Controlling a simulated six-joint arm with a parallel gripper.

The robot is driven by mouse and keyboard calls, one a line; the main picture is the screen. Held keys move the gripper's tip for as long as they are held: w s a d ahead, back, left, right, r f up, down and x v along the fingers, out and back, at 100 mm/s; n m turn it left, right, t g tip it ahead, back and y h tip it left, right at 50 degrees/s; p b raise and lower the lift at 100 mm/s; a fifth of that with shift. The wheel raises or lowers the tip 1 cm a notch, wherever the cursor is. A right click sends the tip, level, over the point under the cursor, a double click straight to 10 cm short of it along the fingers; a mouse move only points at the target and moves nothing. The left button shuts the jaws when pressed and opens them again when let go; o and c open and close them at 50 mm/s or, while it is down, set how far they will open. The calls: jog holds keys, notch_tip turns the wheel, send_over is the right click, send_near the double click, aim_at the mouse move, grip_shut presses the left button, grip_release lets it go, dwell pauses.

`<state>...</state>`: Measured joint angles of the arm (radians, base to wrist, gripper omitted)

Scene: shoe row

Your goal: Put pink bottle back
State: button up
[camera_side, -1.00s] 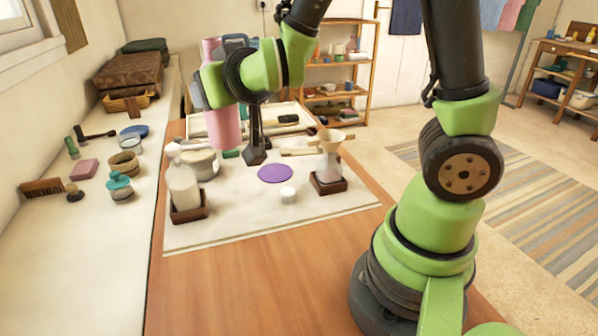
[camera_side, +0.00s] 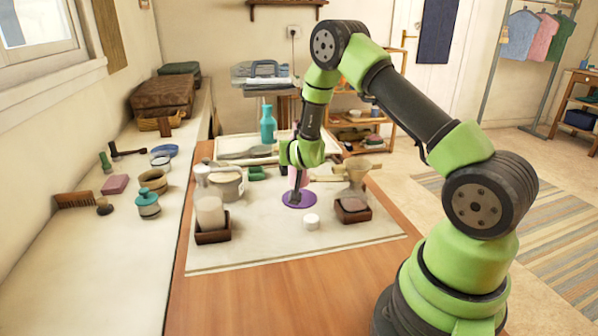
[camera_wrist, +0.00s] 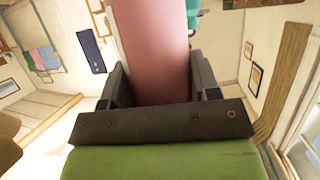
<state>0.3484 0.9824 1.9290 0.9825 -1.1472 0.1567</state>
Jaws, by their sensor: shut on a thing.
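The pink bottle (camera_wrist: 155,50) stands between the jaws in the wrist view, and my gripper (camera_wrist: 160,85) is shut on it. In the side view my gripper (camera_side: 297,180) points down over the purple disc (camera_side: 309,200), and only a thin strip of pink (camera_side: 304,178) shows behind it. The bottle's base is hidden, so I cannot tell if it touches the disc. The disc lies flat on the pale mat (camera_side: 260,245).
A brown tray with a white bottle (camera_side: 210,213) is left of the disc, near a wide jar (camera_side: 227,187). A small white jar (camera_side: 311,221) is in front. A flask in a dark tray (camera_side: 352,210) is to the right. A teal bottle (camera_side: 268,125) stands behind.

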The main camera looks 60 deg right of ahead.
jog(key=shift+f, duration=2.15)
jog(key=shift+f, duration=0.2)
jog(key=o, duration=1)
jog(key=shift+o, duration=0.2)
jog(key=shift+r, duration=0.1)
